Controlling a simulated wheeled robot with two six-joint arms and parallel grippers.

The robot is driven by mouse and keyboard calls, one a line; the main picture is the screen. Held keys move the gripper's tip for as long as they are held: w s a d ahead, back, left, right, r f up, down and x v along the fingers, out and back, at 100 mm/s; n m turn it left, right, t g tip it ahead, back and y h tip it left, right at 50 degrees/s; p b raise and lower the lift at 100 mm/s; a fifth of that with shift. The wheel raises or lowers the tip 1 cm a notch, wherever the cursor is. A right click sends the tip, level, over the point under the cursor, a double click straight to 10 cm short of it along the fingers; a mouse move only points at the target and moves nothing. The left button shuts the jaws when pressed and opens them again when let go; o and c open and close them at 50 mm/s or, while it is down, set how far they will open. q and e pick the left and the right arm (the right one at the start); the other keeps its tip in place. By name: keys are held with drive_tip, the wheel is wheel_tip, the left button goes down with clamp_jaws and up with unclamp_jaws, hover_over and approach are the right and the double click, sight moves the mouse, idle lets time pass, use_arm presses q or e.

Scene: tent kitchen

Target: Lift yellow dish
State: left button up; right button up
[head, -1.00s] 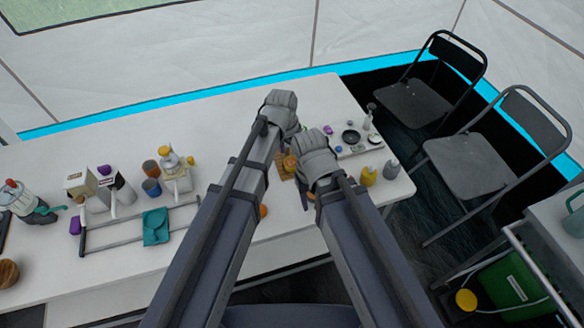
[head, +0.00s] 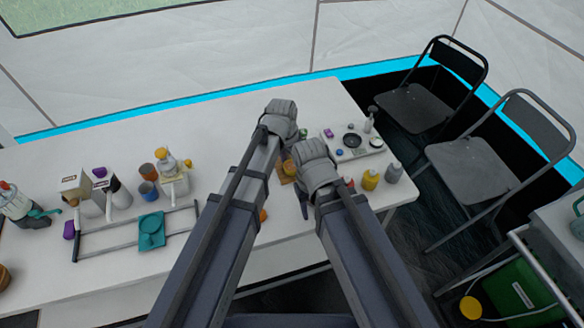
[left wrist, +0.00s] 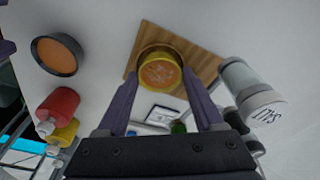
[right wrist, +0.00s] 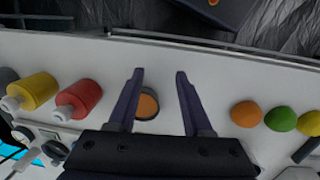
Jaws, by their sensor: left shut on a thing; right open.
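The yellow dish (left wrist: 160,77) is a small round cup with tan-orange contents, in the left wrist view. My left gripper (left wrist: 160,88) is shut on it, with one dark finger at each side. A wooden board (left wrist: 196,66) lies beyond the dish; I cannot tell whether the dish touches it. In the head view my left gripper's fingertips are hidden behind its wrist. My right gripper (right wrist: 157,76) is open and empty over the table. A dark-rimmed bowl with orange contents (right wrist: 147,105) shows between its fingers, lower down; it also shows in the left wrist view (left wrist: 56,54).
Red (right wrist: 78,98) and yellow (right wrist: 39,90) bottles stand left of the bowl. Several fruits (right wrist: 246,114) lie right of it. A salt shaker (left wrist: 247,88) is beside the board. The table's back middle (head: 200,120) is clear.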

use_arm(q)
drive_tip(key=shift+r+p, duration=4.6)
drive_tip(key=shift+f, duration=0.1)
